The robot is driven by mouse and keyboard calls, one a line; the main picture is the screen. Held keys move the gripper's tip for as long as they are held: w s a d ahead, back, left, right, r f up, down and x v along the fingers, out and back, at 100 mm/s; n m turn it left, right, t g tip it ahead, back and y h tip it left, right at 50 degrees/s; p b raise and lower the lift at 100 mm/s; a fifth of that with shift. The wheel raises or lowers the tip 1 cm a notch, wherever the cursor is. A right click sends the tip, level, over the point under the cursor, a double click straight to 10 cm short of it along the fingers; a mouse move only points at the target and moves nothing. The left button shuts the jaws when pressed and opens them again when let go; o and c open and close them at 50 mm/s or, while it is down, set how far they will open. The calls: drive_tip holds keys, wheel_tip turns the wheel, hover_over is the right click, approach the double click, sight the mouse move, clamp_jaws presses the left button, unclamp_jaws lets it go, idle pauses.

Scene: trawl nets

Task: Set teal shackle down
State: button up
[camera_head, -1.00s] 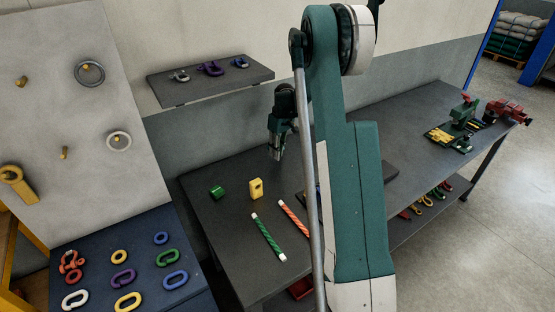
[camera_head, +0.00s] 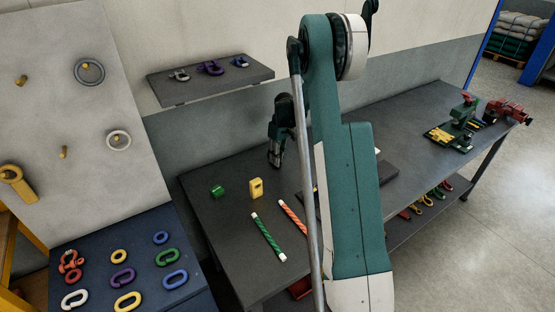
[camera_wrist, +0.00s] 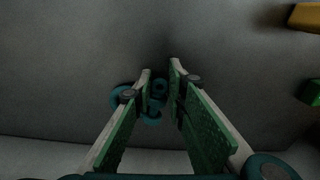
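The teal shackle (camera_wrist: 153,120) shows at my fingertips in the wrist view. Part of it fills the narrow gap between the fingers and part shows on the outer left side of the left finger. My gripper (camera_wrist: 161,75) looks closed on it, one finger seeming to pass through its bow. In the head view my gripper (camera_head: 275,165) points down over the back of the dark workbench (camera_head: 215,235), behind the green and yellow blocks. The shackle cannot be made out there. Whether it touches the bench is hard to tell.
A green block (camera_head: 217,191) and a yellow block (camera_head: 256,188) stand in front of my gripper. Green-striped (camera_head: 268,237) and orange-striped (camera_head: 293,217) rods lie nearer. A wall shelf (camera_head: 215,88) with shackles is above left. A blue board (camera_head: 100,252) holds several coloured links.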

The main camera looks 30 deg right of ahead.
drive_tip(key=o, duration=0.5)
drive_tip(key=shift+c, duration=0.2)
drive_tip(key=shift+r, duration=0.15)
wheel_tip(320, 180, up, 12)
drive_tip(key=d, duration=0.1)
drive_tip(key=shift+s+d, duration=0.15)
